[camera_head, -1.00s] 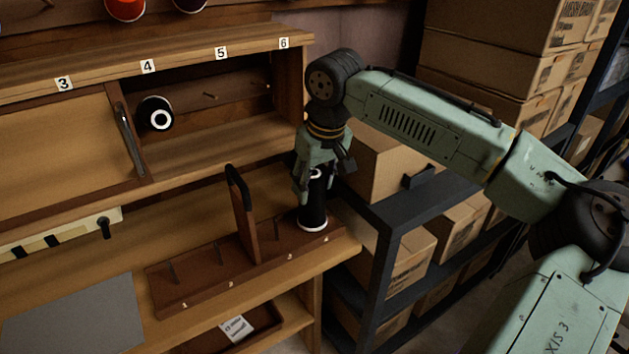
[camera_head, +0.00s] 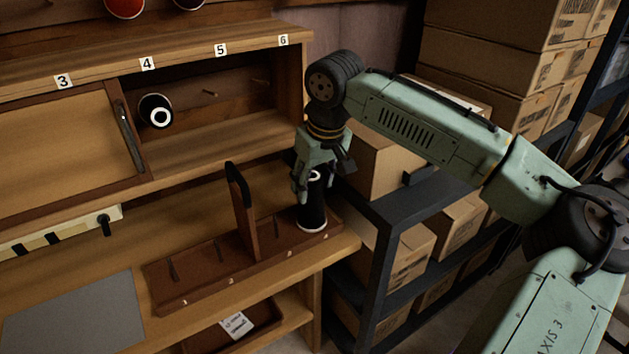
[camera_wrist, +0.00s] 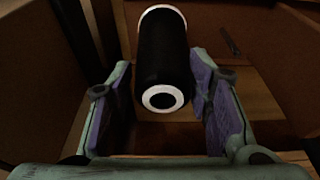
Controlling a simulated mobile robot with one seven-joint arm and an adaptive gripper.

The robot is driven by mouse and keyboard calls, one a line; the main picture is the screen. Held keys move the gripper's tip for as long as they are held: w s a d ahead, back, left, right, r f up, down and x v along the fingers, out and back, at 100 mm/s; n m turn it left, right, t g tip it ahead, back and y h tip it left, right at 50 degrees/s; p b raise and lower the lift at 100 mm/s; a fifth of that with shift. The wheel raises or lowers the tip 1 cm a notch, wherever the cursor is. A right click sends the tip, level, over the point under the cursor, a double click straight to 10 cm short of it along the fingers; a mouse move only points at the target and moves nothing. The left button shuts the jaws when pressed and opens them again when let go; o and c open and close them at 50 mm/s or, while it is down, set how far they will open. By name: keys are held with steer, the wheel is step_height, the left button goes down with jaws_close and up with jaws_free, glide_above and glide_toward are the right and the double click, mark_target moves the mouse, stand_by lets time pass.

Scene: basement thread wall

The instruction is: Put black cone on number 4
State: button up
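A black cone (camera_head: 312,207) with white ends stands upright at the right end of a brown wooden tray (camera_head: 165,297) with small number labels, by its right-hand labels. My gripper (camera_head: 315,186) points down at the cone's top. In the wrist view the gripper (camera_wrist: 165,95) is open, its fingers on either side of the black cone (camera_wrist: 162,55), with small gaps visible. Another black cone (camera_head: 156,111) with a white end sits on a peg in the wall cubby under the number 4 label (camera_head: 148,64). The peg behind it is hidden.
Bare pegs (camera_head: 210,93) show under labels 5 and 6. A sliding panel (camera_head: 50,145) covers the cubby's left part. An upright divider (camera_head: 242,212) stands in the tray. A dark shelf (camera_head: 385,215) with cardboard boxes is close on the right.

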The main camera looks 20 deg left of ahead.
steer(key=o, duration=0.4)
